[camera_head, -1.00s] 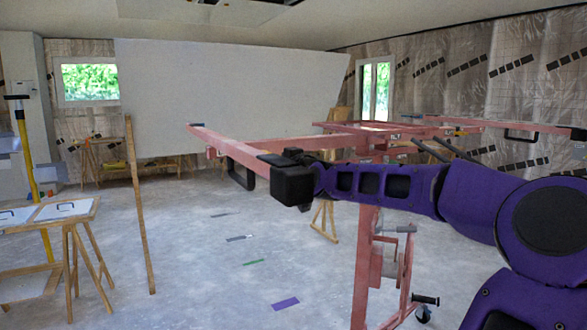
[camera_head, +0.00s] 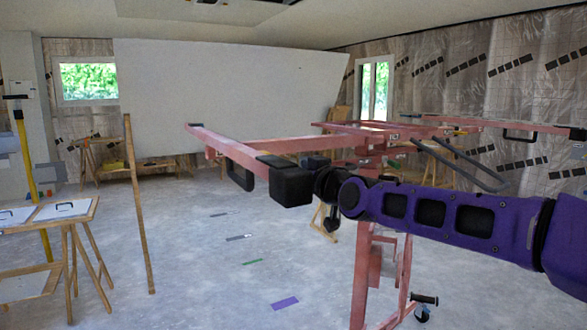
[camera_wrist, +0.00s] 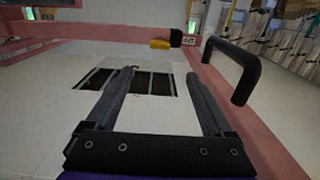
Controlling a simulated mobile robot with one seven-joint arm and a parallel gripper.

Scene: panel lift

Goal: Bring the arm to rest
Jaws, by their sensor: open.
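My gripper (camera_wrist: 161,73) is open in the wrist view, its two long dark fingers apart with nothing between them. A black handle (camera_wrist: 243,75) on a pink beam stands to the right of the fingers, apart from them. In the head view my purple arm (camera_head: 430,212) reaches in from the right, its dark end close to a black block (camera_head: 291,186) on the pink panel lift (camera_head: 362,275). I cannot tell whether they touch. The fingers cannot be made out there.
A large pale panel (camera_head: 230,95) stands at the back. A wooden trestle table (camera_head: 88,213) and an upright timber (camera_head: 138,205) are at left. A dark U-shaped bar (camera_head: 465,168) shows behind my arm. The floor (camera_head: 215,270) at front left is largely clear.

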